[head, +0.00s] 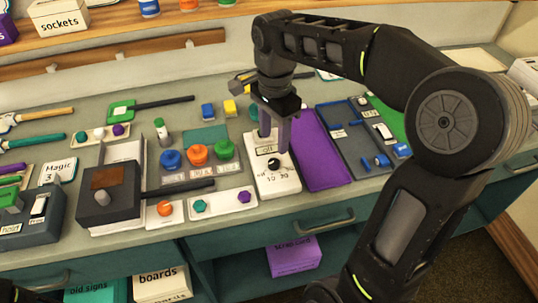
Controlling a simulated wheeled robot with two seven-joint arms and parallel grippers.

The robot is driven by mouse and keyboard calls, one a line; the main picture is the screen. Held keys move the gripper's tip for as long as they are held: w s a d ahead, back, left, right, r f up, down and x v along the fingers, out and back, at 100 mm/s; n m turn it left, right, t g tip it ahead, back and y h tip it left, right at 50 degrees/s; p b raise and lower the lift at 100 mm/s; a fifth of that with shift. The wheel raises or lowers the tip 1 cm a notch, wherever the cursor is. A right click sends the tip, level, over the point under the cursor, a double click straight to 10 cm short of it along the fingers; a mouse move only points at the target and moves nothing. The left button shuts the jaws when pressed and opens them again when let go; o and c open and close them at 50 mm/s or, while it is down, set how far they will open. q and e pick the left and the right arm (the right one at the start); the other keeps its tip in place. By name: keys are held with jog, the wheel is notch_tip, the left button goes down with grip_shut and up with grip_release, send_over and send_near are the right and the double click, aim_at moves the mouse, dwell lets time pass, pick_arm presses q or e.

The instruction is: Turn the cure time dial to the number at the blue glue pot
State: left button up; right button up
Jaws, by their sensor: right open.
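The cure time dial is a black knob (274,164) on a white box (283,184) with small numbers, of which 10 and 30 seem readable, along its front. My right gripper (274,144) is open and points down over the box, its fingertips close above and behind the knob. I cannot tell whether they touch the box. The blue glue pot (171,160) stands left of the box, beside an orange pot (197,154) and a green pot (224,149). Small labels lie in front of the pots; their numbers are too small to read. My left gripper is not in view.
A purple panel (319,150) lies right of the dial box. A dark box with a long black lever (180,189) stands at the left front, its lever reaching toward the dial box. A tray with hexagonal pieces (222,201) lies in front of the pots.

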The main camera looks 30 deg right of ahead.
aim_at(274, 161)
jog(key=shift+s+r, duration=0.1)
jog(key=shift+s, duration=0.05)
jog(key=shift+f, duration=0.6)
notch_tip(274, 161, down, 7)
jog(key=shift+r, duration=0.1)
jog(key=shift+c, duration=0.2)
grip_shut()
